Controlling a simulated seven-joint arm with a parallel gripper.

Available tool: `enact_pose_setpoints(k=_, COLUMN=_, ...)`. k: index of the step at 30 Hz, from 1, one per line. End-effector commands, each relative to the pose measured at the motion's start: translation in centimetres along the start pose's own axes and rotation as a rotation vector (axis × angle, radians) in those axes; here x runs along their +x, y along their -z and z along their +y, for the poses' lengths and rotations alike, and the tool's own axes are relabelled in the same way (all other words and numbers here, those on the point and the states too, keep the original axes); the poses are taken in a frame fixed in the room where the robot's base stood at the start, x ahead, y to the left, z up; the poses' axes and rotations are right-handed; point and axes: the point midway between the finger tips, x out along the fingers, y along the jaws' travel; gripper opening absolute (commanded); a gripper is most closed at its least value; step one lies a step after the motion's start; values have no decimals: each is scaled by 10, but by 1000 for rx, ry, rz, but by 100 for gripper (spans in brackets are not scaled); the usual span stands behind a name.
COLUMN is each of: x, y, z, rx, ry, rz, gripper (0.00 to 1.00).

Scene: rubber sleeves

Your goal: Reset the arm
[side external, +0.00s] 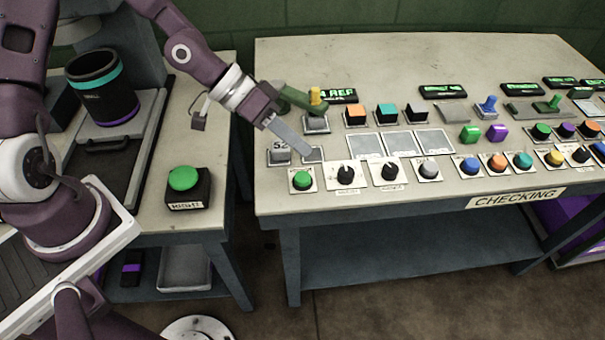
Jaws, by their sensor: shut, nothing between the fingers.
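My gripper (306,147) is shut and empty. My purple arm reaches in from the upper left, and the gripper's grey fingers slant down over the left part of the control bench (420,65). The fingertips are just above or at a small grey plate (312,155); I cannot tell whether they touch it. A green button (301,180) on a square plate sits just in front of the fingertips.
Black knobs (346,173) and coloured buttons (497,161) line the bench front, above a "CHECKING" label (516,198). On the left table, a large green button (183,178) sits on a black box, and a black cup with a teal band (97,85) stands on a machine.

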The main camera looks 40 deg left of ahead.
Motion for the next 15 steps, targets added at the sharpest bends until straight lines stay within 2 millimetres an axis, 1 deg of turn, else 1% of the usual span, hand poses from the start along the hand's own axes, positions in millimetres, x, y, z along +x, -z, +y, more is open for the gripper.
enact_pose_setpoints(k=11, x=-1, y=-1, z=-1, rx=6, ry=11, rz=-7, gripper=0)
enact_pose_setpoints(k=14, x=-11, y=-12, z=-13, rx=53, ry=130, rz=-81, gripper=0)
enact_pose_setpoints(k=15, x=-22, y=-18, z=-22, rx=81, ry=218, rz=-127, gripper=0)
